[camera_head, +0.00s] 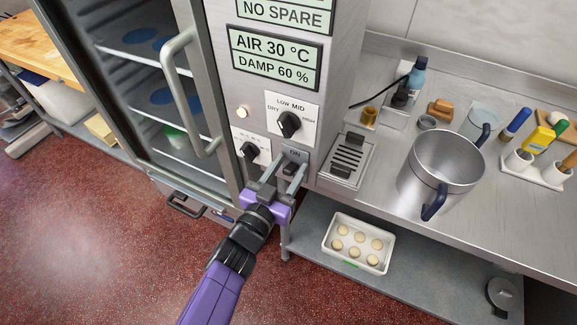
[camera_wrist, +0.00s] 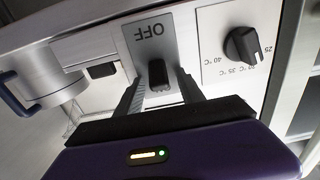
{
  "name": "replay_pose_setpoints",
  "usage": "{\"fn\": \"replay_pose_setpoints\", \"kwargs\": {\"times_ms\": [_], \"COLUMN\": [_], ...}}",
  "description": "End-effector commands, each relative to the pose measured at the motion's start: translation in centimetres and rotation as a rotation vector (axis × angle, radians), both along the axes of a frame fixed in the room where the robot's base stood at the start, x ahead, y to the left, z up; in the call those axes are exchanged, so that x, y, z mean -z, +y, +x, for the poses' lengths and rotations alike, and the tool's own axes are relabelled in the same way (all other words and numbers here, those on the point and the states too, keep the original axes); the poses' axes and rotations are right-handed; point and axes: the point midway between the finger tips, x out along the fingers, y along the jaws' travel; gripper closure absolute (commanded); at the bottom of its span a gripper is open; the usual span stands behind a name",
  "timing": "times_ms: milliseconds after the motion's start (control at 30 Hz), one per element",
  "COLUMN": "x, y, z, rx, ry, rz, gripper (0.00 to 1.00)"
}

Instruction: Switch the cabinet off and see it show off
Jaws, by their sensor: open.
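The cabinet (camera_head: 221,75) stands at centre left, with its display (camera_head: 275,58) reading "AIR 30 °C, DAMP 60 %". A small round lamp (camera_head: 242,112) glows warm on its panel. The switch plate (camera_head: 295,153) reads ON in the head view; OFF shows on the same plate in the wrist view (camera_wrist: 150,33). A dark switch lever (camera_wrist: 158,75) stands out from it. My gripper (camera_head: 288,167) is open at the plate, its fingertips on either side of the lever in the wrist view (camera_wrist: 159,82). I cannot tell whether they touch it.
A humidity knob (camera_head: 289,123) sits just above the switch and a temperature knob (camera_head: 250,150) to its left. The door handle (camera_head: 180,90) juts out further left. A steel pot (camera_head: 440,165) stands on the counter at right. A dough tray (camera_head: 358,243) lies on the lower shelf.

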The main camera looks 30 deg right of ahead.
Motion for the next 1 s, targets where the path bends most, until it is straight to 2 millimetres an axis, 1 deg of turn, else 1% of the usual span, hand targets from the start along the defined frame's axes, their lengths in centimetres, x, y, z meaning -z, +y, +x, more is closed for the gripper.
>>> {"fn": "replay_pose_setpoints", "kwargs": {"times_ms": [100,133,267,300,333,367,667,1000], "x": [0.0,0.0,0.0,0.0,0.0,0.0,0.3,1.5], "y": [0.0,0.0,0.0,0.0,0.0,0.0,0.1,0.4], "z": [0.0,0.0,0.0,0.0,0.0,0.0,-0.1,-0.2], "rx": [0.0,0.0,0.0,0.0,0.0,0.0,0.0,-0.003], "ry": [0.0,0.0,0.0,0.0,0.0,0.0,-0.011,-0.098], "rz": [0.0,0.0,0.0,0.0,0.0,0.0,-0.013,-0.135], "gripper": [0.55,0.58,0.84,0.92,0.98,1.0,1.0,1.0]}}
